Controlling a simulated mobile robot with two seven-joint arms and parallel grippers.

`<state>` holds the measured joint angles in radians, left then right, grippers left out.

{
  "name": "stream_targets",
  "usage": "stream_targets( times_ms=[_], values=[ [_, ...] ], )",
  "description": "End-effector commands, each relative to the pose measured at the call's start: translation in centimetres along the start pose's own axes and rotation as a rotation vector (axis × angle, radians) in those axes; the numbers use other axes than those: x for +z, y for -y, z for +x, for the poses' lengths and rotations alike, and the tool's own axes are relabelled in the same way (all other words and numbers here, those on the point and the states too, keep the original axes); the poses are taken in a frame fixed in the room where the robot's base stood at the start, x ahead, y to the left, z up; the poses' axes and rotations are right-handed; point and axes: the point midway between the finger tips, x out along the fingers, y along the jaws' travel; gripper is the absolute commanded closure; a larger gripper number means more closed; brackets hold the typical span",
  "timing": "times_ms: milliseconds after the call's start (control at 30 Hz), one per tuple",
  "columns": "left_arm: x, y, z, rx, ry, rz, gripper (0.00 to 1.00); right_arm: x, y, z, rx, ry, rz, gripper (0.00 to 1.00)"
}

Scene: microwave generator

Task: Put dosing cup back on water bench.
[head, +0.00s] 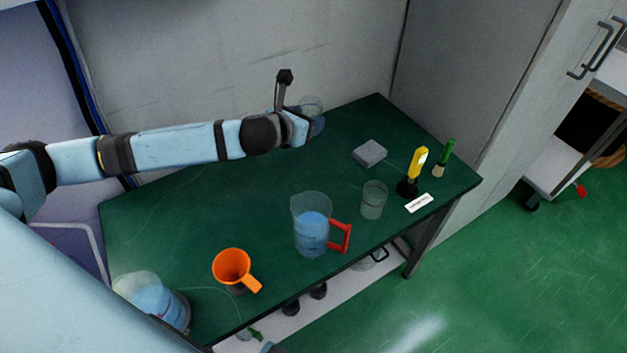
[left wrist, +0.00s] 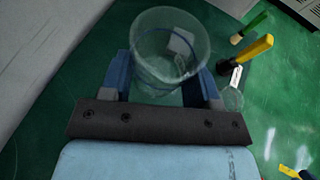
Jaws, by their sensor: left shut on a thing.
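A clear cup, which looks like the dosing cup (head: 312,104), is between the fingers of my left gripper (head: 306,122). In the left wrist view the clear cup (left wrist: 168,38) sits between the two blue fingers (left wrist: 162,78), its open rim facing the camera. The gripper is shut on it near the back edge of the dark green bench (head: 235,195); its height above the top is hard to judge. The cup's far side is partly hidden by the gripper in the head view. My right gripper is not in view.
On the bench stand a blue-filled jug (head: 312,232), a clear beaker (head: 373,203), an orange cup (head: 232,267), a blue-filled container (head: 155,300), a grey block (head: 369,153), a yellow-handled tool (head: 417,163), a green-handled brush (head: 444,157) and a white strip (head: 419,203). The bench's middle left is clear.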

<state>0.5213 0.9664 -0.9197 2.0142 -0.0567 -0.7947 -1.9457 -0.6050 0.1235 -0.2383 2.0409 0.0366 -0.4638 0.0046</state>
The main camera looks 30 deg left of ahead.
Motion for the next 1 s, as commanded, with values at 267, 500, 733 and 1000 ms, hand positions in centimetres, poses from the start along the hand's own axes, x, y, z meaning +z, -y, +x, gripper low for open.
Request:
stream_targets(
  times_ms=[267,500,733,1000],
  values=[
    [-7.1,0.1,2.8,0.0,-0.007,-0.003,0.7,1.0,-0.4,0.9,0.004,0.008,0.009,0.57],
    [-12.2,0.1,5.0,0.0,-0.003,-0.002,0.7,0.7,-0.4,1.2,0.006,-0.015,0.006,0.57],
    [-13.9,0.0,5.8,0.0,-0.001,-0.001,0.7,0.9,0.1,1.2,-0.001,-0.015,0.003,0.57],
    [-17.3,0.1,7.2,-0.001,-0.002,-0.001,0.7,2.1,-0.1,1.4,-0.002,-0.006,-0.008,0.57]
  ],
)
